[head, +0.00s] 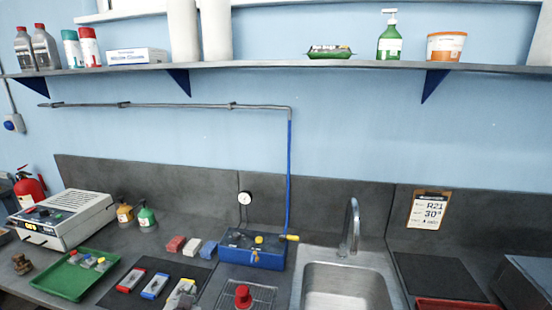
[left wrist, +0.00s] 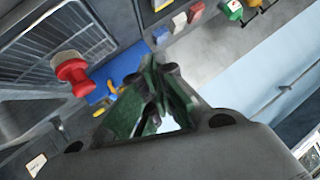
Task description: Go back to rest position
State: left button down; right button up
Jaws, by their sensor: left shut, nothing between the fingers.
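My left gripper (left wrist: 156,98) shows in the left wrist view, its dark green fingers together with nothing held between them. In that view a red-topped piece (left wrist: 72,72) on a wire rack lies to the left of the fingers, and part of a blue box (left wrist: 112,82) shows behind them. In the head view only a small greyish shape at the bottom edge may be part of this gripper; I cannot tell it clearly from the pieces on the mat. My right gripper is in neither view.
The blue box (head: 252,250) with a hose stands left of the sink (head: 345,286). A dark mat holds red (head: 131,280) and blue (head: 155,286) pieces. A green tray (head: 65,282) and a white-topped instrument (head: 62,218) stand left. A shelf (head: 280,66) spans the wall.

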pick_arm(q)
jog(key=s+d+f+g+h, duration=0.1)
jog(key=s+f+g, duration=0.4)
jog(key=s, duration=0.4)
jog(key=s+d+f+g+h, duration=0.15)
jog(key=s+f+g, duration=0.35)
jog(key=s, duration=0.5)
notch_tip(320, 180, down, 40)
jog(key=s+b, duration=0.3)
jog(key=b, duration=0.2)
jog(key=s+a+f+b, duration=0.2)
jog(key=s+f, duration=0.9)
jog(key=f, duration=0.1)
jog(key=s+a+f+g+b, duration=0.1)
jog(key=s+a+f+b, duration=0.1)
jog(key=s+f, duration=0.9)
jog(key=shift+a+f+b, duration=0.4)
jog(key=shift+f+b, duration=0.1)
jog(key=shift+f, duration=0.1)
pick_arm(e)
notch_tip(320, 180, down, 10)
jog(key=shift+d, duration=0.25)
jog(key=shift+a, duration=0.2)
